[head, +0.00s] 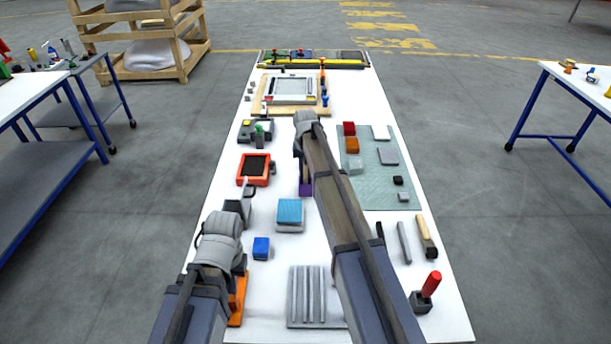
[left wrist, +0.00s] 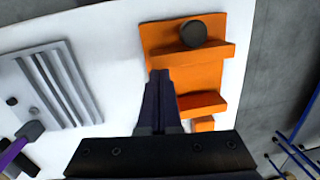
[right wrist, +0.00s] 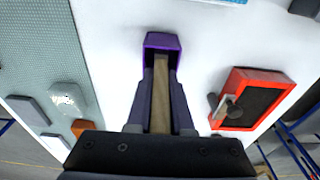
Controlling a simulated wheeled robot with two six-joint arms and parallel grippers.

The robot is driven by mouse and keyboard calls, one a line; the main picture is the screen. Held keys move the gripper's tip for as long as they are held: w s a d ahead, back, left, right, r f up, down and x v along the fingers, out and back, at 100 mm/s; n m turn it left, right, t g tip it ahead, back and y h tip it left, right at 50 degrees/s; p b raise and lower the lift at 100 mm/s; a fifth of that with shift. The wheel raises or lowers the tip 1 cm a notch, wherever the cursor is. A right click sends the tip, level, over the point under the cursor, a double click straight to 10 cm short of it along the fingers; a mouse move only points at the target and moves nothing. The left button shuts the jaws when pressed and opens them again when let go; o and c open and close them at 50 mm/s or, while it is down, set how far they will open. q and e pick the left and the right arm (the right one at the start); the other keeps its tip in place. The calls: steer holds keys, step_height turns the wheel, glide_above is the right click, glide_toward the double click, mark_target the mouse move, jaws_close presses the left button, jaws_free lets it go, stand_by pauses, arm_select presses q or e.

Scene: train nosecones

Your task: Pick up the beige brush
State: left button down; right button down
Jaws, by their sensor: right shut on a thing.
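The beige brush shows as a long, narrow beige handle (right wrist: 161,95) in the right wrist view. Its far end goes into a purple holder (right wrist: 162,40), so any bristles are hidden. My right gripper (right wrist: 160,78) is shut on this handle, with one finger on each side, just above the holder. In the head view the purple holder (head: 305,189) stands on the white table beneath my right gripper, partly behind my arm. My left gripper (left wrist: 160,80) looks shut and empty, its fingertips over or beside an orange stand (left wrist: 185,70); I cannot tell whether they touch.
A red-framed box (right wrist: 256,98) is right of the holder in the right wrist view. A teal mat (head: 375,180) with several blocks lies right of my right arm. A grooved grey block (head: 305,297), a blue block (head: 261,248) and a beige-and-black tool (head: 427,237) lie nearer.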

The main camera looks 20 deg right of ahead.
arm_select(q)
steer(key=shift+r, duration=0.1)
arm_select(e)
steer(key=shift+r, duration=0.1)
